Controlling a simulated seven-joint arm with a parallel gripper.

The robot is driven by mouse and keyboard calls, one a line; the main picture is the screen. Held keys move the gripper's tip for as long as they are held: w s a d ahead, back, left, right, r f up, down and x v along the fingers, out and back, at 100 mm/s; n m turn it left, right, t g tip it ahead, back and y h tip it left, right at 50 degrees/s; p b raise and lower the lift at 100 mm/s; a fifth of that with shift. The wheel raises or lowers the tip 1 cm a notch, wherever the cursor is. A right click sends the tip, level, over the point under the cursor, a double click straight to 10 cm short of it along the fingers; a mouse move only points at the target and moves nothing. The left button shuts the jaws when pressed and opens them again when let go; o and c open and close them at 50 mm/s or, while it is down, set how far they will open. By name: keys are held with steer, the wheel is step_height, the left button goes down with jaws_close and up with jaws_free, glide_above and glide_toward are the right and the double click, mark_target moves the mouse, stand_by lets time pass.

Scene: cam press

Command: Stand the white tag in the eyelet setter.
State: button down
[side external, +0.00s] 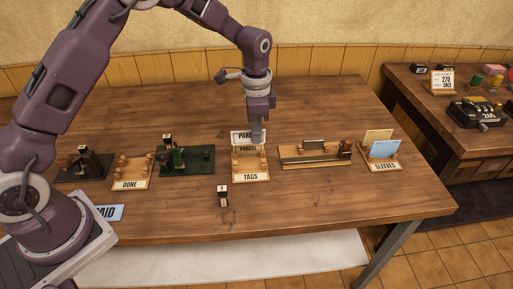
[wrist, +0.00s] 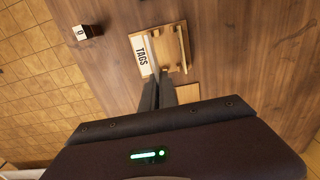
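A white tag (side external: 240,135) lettered PARCEL stands upright at the back of the wooden TAGS rack (side external: 250,177), with a tan PARCEL tag (side external: 246,149) in front of it. My gripper (side external: 257,138) points down at the right part of the rack and covers the white tag's right end. In the wrist view my fingers (wrist: 158,82) are close together, at the end of a thin pale upright edge in the rack (wrist: 180,48); I cannot tell whether they grip it. A green press (side external: 190,160) and a black press (side external: 85,165) stand to the left; neither is labelled, so which is the eyelet setter is unclear.
A wooden DONE rack (side external: 130,184) stands between the two presses. A small black-and-white block (side external: 223,196) sits in front of the TAGS rack. A long wooden fixture (side external: 315,155) and the SLEEVES rack (side external: 385,165) stand to the right. The table front is mostly clear.

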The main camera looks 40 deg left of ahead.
steer(key=s+a+f, duration=0.1)
steer(key=s+a, duration=0.3)
steer(key=a, duration=0.3)
steer(key=s+a, duration=0.4)
steer(key=a, duration=0.4)
steer(key=shift+f, duration=0.4)
steer(key=shift+s, duration=0.1)
steer(key=shift+f, duration=2.95)
steer(key=c, duration=1)
jaws_free()
steer(key=shift+c, duration=0.2)
